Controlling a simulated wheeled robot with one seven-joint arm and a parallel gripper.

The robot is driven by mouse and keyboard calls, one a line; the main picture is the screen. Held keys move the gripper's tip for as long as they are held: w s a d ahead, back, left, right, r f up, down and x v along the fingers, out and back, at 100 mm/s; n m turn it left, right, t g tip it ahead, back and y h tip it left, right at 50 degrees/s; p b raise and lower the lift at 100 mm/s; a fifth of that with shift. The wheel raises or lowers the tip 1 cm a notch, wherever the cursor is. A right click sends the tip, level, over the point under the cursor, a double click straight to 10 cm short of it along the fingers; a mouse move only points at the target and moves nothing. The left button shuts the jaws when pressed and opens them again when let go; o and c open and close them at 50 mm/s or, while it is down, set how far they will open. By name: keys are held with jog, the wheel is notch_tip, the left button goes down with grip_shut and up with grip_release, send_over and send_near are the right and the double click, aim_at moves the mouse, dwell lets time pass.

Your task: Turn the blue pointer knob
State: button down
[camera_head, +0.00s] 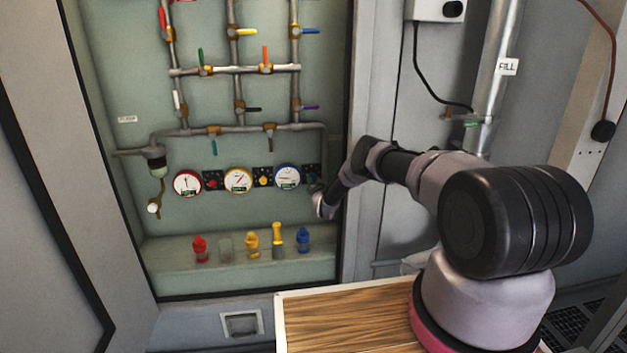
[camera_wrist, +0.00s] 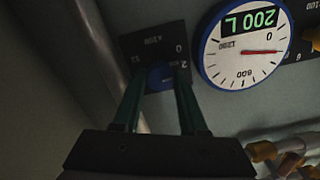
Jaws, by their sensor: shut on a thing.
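The blue pointer knob (camera_wrist: 160,77) sits on a dark dial plate (camera_wrist: 150,47) with white numbers in the wrist view. My gripper (camera_wrist: 158,84) has its two green fingers on either side of the knob and is shut on it. Which way the pointer faces is not clear, as the knob is dark and partly hidden. In the head view my gripper (camera_head: 317,190) is at the panel, right of the blue-rimmed gauge (camera_head: 287,177). That gauge also shows upside down in the wrist view (camera_wrist: 244,46), marked 200 L, with a red needle.
Red-rimmed (camera_head: 187,183) and yellow-rimmed (camera_head: 238,180) gauges stand to the left, with a red knob (camera_head: 212,184) and a yellow knob (camera_head: 263,181). Pipes with coloured valve levers run above. Several coloured items stand on the ledge (camera_head: 170,255) below. The cabinet's right edge is close to my arm.

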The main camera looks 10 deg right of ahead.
jog(key=shift+m, duration=1.1)
jog(key=c, duration=0.7)
grip_release()
jog(key=shift+a, duration=0.1)
jog(key=shift+c, duration=0.2)
jog(key=shift+s, duration=0.25)
jog(key=s, duration=1)
jog(key=shift+s, duration=0.15)
